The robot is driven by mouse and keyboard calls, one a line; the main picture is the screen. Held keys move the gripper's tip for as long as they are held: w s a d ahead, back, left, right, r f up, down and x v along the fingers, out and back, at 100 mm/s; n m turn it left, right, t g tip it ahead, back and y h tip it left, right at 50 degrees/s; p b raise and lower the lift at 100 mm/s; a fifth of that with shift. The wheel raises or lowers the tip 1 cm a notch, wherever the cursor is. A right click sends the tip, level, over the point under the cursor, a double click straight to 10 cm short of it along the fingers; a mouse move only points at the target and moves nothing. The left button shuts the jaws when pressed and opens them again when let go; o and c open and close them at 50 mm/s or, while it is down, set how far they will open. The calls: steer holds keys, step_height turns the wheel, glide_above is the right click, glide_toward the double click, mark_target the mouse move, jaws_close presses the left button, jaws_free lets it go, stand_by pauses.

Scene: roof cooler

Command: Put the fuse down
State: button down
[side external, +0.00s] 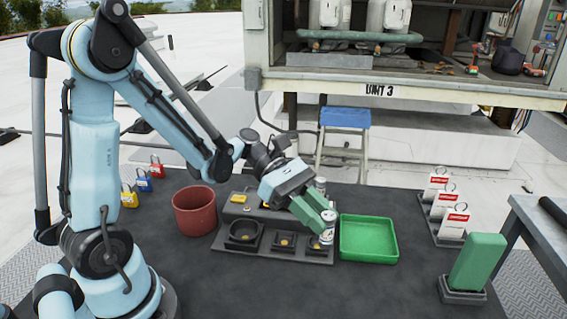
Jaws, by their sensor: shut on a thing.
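My gripper (322,222), with green fingers, reaches down to the right over the front right end of a dark block with sockets (276,254). It is shut on a small pale cylindrical fuse (327,238) at the fingertips. The fingers hide part of the fuse, and I cannot tell whether its lower end touches the block. A second pale cylinder (320,185) stands just behind the fingers. A shallow green tray (393,242) lies right beside the fuse.
A red-brown pot (194,212) stands left of the block, with padlocks (143,180) beyond it. Tags in holders (450,218) and a green upright block (478,260) stand at the right. The front of the dark table (330,295) is clear.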

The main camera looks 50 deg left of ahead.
steer(key=s+d+r, duration=0.2)
steer(key=d, duration=0.1)
steer(key=w+d, duration=0.6)
steer(key=w, duration=0.5)
steer(key=shift+w+a+f, duration=1.35)
steer(key=shift+f, duration=0.5)
steer(key=shift+w+a+f, duration=1.35)
steer(key=shift+a+f, duration=0.05)
steer(key=shift+f, duration=0.45)
steer(key=shift+w+a+f, duration=1.35)
steer(key=shift+f, duration=0.5)
steer(key=shift+f, duration=0.15)
steer(key=c, duration=0.9)
jaws_free()
